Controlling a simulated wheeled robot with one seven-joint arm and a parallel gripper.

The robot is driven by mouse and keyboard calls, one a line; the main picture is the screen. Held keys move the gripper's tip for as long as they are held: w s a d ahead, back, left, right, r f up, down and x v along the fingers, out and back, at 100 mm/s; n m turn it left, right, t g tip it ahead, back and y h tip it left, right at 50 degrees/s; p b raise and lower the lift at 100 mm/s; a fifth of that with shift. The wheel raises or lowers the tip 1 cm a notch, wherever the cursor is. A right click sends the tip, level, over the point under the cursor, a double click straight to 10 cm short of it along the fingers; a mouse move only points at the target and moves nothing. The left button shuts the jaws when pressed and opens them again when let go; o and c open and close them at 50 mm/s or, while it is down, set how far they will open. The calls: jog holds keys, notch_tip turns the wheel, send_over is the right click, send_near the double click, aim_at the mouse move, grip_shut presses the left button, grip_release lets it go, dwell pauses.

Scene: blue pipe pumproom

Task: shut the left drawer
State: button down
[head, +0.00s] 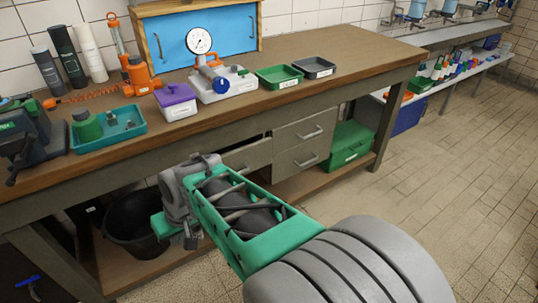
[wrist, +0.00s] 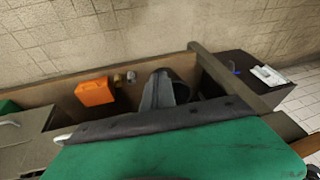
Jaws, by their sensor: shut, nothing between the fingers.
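The left drawer (head: 245,156) is in the workbench front, to the left of two stacked drawers. A dark gap shows above its front, and it appears pulled out some way. My arm covers its lower part and its handle in the head view. My gripper (head: 188,241) is below and to the left of this drawer, in front of the bench's open lower bay. The gripper is shut and empty, and its fingertips are hard to make out. I cannot tell whether it touches the drawer.
The upper right drawer (head: 305,130) and lower right drawer (head: 302,160) look closed. A black bin (head: 135,222) stands on the lower shelf at left, with a green box (head: 348,144) at right. An orange case (wrist: 95,92) shows in the wrist view. The floor at right is clear.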

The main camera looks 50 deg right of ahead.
jog(key=w+d+f+m+t+y+b, duration=0.1)
jog(key=w+d+f+m+t+b, duration=0.2)
jog(key=w+d+f+m, duration=0.5)
jog(key=m+t+h+b, duration=0.6)
jog(key=m+t+h, duration=0.1)
jog(key=m+t, duration=0.4)
send_near(257, 148)
jog(key=b+x, duration=0.2)
jog(key=x, duration=0.4)
jog(key=shift+w+d, duration=0.1)
jog(key=shift+w, duration=0.35)
